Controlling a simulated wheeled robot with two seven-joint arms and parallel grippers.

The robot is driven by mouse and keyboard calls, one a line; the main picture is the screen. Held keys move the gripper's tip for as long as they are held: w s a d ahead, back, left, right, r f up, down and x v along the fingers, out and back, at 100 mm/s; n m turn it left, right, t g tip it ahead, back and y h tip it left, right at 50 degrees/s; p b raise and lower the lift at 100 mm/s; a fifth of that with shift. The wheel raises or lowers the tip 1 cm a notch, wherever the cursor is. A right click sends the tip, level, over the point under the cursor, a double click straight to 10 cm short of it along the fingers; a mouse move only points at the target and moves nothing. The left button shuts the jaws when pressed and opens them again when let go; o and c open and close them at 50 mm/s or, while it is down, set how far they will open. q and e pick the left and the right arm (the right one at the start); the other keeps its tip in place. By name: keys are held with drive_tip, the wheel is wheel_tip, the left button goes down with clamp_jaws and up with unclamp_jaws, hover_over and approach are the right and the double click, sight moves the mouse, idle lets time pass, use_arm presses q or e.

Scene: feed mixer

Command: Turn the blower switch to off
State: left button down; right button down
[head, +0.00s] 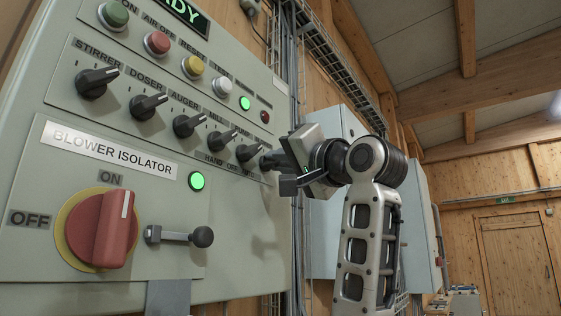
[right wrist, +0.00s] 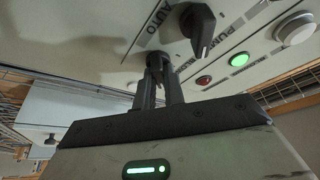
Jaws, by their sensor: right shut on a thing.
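The blower switch (right wrist: 158,62) is a small dark knob at the far right end of the row of selector switches. In the right wrist view it sits between the two fingers of my right gripper (right wrist: 158,84), which is shut on it. In the head view my right gripper (head: 276,163) reaches the panel from the right and mostly hides the switch, so I cannot tell which way it points. HAND, OFF and AUTO are printed on the panel near the row's right end. My left gripper is not in view.
The grey-green panel (head: 235,225) also holds several black selector knobs, push buttons (head: 157,43) and lamps. Below is the red blower isolator handle (head: 103,232), its white mark toward ON, beside a lit green lamp (head: 197,180). A small black ball-ended lever (head: 203,237) sticks out.

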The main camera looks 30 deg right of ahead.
drive_tip(key=n+y, duration=0.2)
drive_tip(key=n, duration=0.1)
drive_tip(key=n+y, duration=0.2)
drive_tip(key=n, duration=0.2)
drive_tip(key=n+y, duration=0.1)
drive_tip(key=n, duration=0.3)
drive_tip(key=shift+d+y, duration=0.15)
drive_tip(key=shift+y, duration=0.25)
drive_tip(key=shift+f+n, duration=0.1)
drive_tip(key=shift+n, duration=0.4)
drive_tip(key=c, duration=1.5)
unclamp_jaws()
